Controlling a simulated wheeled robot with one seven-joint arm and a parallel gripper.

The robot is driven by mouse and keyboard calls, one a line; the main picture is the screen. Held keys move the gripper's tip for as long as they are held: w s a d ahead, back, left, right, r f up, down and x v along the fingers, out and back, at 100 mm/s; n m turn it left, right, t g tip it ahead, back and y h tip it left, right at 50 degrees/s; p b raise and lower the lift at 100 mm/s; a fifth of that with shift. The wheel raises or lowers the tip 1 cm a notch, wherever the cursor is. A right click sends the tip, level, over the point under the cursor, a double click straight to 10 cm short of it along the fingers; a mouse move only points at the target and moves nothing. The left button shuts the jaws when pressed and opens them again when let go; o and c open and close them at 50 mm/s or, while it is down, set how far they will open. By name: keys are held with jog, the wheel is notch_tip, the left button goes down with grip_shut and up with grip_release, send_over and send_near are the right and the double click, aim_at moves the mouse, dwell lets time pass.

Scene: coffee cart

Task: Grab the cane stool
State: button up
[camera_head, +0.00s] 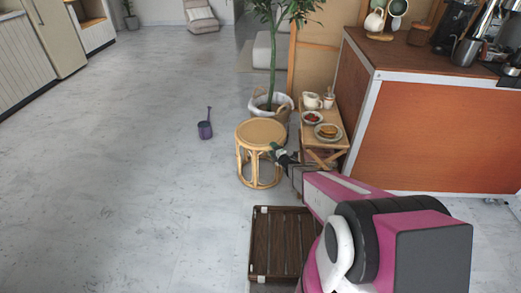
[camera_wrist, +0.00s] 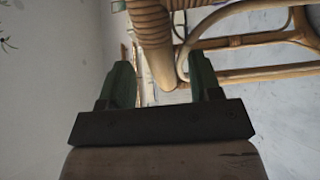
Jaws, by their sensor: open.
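The cane stool (camera_head: 261,132) stands upright on the floor, with a round tan top and curved cane legs. My gripper (camera_head: 278,151) is at the stool's right front side, just under the rim height. In the wrist view, my gripper (camera_wrist: 162,78) has its two green fingers apart. A wrapped cane leg of the stool (camera_wrist: 152,40) shows in the gap between them, with curved cane loops to the right. I cannot tell how deep the leg sits between the fingers, and no finger clearly touches it. Part of the stool's right side is hidden behind my gripper.
A small wooden side table (camera_head: 336,145) with bowls and a pitcher stands close right of the stool. A potted plant (camera_head: 271,103) is behind it. A dark slatted crate (camera_head: 262,250) lies in front.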

jog(key=x, duration=0.4)
jog(key=shift+w+a+f, duration=0.1)
jog(key=shift+w+a, duration=0.15)
jog(key=shift+w, duration=0.1)
grip_shut()
dwell(1.0)
